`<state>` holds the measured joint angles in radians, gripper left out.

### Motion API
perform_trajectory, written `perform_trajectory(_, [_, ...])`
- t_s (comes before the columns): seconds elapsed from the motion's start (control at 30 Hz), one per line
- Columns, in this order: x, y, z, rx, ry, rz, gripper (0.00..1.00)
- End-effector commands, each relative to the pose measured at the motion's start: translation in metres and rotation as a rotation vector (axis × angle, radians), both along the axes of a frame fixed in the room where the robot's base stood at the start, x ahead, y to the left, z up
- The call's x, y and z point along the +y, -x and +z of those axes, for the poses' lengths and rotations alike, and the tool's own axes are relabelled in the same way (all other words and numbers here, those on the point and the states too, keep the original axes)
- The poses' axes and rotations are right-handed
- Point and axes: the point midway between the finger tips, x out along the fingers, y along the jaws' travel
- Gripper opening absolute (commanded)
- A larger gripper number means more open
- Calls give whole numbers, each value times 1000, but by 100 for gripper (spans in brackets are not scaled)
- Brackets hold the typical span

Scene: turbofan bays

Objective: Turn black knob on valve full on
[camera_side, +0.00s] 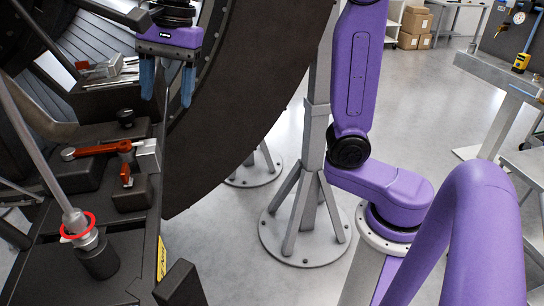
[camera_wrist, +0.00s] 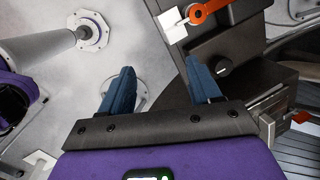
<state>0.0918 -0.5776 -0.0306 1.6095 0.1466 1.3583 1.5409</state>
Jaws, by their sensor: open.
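A small black knob (camera_side: 126,117) sits on top of a dark block (camera_side: 137,131) in the side view. In the wrist view the knob (camera_wrist: 222,67) shows a light mark on its face, just right of my right finger. My gripper (camera_side: 168,98) is open and empty, its two blue fingers pointing down. In the side view it hangs up and right of the knob, apart from it. The fingers (camera_wrist: 158,68) also show spread in the wrist view, with nothing between them. I cannot tell the knob's setting.
An orange lever (camera_side: 100,149) with a pale metal block (camera_side: 148,157) lies in front of the knob. A grey pipe with a red ring (camera_side: 78,226) stands at front left. The large dark curved casing (camera_side: 245,85) rises close behind my gripper. Tools lie at back left.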

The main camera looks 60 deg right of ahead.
Motion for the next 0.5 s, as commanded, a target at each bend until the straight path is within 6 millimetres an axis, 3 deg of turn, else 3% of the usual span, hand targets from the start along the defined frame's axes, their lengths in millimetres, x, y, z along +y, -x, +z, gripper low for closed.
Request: perform_trajectory(0.5, [-8,49,-40,-54,82,470,63])
